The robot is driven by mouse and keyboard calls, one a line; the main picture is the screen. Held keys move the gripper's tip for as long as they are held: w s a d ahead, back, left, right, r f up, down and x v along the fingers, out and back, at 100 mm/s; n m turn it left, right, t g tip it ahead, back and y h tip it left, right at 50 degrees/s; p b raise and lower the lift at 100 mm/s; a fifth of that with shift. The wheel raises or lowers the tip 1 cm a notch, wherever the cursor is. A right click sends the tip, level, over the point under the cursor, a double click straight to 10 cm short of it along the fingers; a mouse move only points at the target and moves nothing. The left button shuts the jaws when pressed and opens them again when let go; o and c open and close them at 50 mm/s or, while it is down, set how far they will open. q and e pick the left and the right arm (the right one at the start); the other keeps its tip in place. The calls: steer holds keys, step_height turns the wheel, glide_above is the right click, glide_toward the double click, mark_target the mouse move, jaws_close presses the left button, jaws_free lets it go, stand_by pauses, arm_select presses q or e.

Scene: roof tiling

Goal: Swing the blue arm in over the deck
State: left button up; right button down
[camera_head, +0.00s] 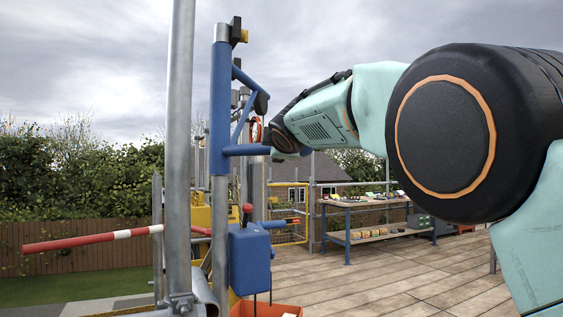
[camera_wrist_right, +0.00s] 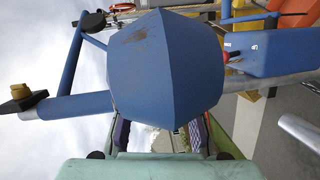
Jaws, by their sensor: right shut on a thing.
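The blue arm (camera_head: 221,110) is a bracket with a diagonal brace on an upright grey pole. Its short lower bar (camera_head: 246,150) points right, toward my right gripper (camera_head: 279,145). In the right wrist view, a large blue faceted end of the arm (camera_wrist_right: 165,65) fills the middle. The fingers of my right gripper (camera_wrist_right: 158,135) lie on either side below it, shut on the blue arm; the contact itself is partly hidden. The plank deck (camera_head: 400,280) spreads out to the right of the pole. My left gripper is not in view.
A grey scaffold pole (camera_head: 180,130) stands close on the left. A red-and-white bar (camera_head: 90,240) sticks out left. A blue box (camera_head: 250,260) hangs on the pole above an orange container (camera_head: 265,310). A workbench (camera_head: 375,235) stands at the back right.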

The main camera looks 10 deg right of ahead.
steer(key=shift+s+a+r, duration=0.15)
steer(key=shift+a, duration=0.15)
steer(key=shift+d+b, duration=0.1)
steer(key=shift+b, duration=0.35)
steer(key=shift+f, duration=0.25)
